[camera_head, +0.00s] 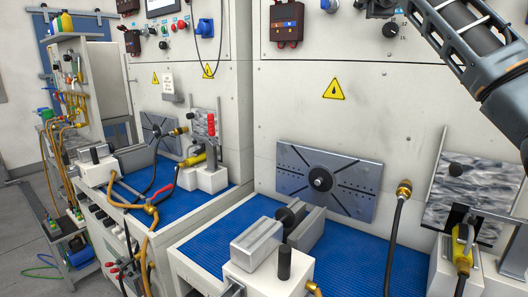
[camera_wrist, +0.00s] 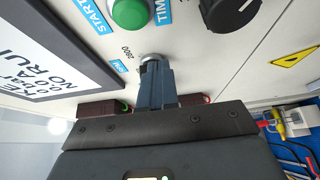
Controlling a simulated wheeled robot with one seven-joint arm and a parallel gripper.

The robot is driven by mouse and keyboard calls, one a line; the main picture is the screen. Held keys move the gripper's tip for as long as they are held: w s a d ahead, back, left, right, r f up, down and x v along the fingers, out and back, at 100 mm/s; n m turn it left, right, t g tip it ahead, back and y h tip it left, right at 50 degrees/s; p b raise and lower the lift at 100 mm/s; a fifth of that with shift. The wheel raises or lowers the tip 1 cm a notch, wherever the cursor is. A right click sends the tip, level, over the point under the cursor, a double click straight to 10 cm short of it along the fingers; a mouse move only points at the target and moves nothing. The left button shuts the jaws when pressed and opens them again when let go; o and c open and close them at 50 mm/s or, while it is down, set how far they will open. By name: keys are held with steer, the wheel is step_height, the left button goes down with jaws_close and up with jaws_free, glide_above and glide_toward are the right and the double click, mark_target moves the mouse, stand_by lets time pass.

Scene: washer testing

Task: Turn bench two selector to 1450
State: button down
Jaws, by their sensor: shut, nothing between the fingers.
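In the wrist view, a small round selector with a silvery rim (camera_wrist: 150,59) sits on the pale panel beside the printed RPM and 2800 marks. My gripper (camera_wrist: 153,72) is shut and empty, with its fingertips right at this selector. They hide most of it, so its pointer and setting cannot be read, and I cannot tell whether they touch it. The mark 1450 is not readable. In the head view, only part of my gripper (camera_head: 376,9) shows at the top edge, in front of the right-hand bench's panel. No bench number is readable.
A green START button (camera_wrist: 129,13) and a black TIME knob (camera_wrist: 232,12) flank the selector. The black knob also shows in the head view (camera_head: 390,30). A dark red box (camera_head: 287,23) juts from the panel. A hose (camera_head: 394,235) rises below. Blue matting (camera_head: 215,245) covers the bench.

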steer(key=shift+w+a+r+p, duration=0.15)
steer(key=shift+a+p, duration=0.15)
steer(key=shift+p, duration=0.1)
stand_by(0.7)
steer(key=shift+r+p, duration=0.3)
steer(key=shift+p, duration=0.35)
steer(key=shift+r, duration=0.65)
stand_by(0.5)
steer(key=s+a+b, duration=0.3)
steer(key=s, duration=0.2)
steer(key=shift+s, duration=0.15)
stand_by(0.5)
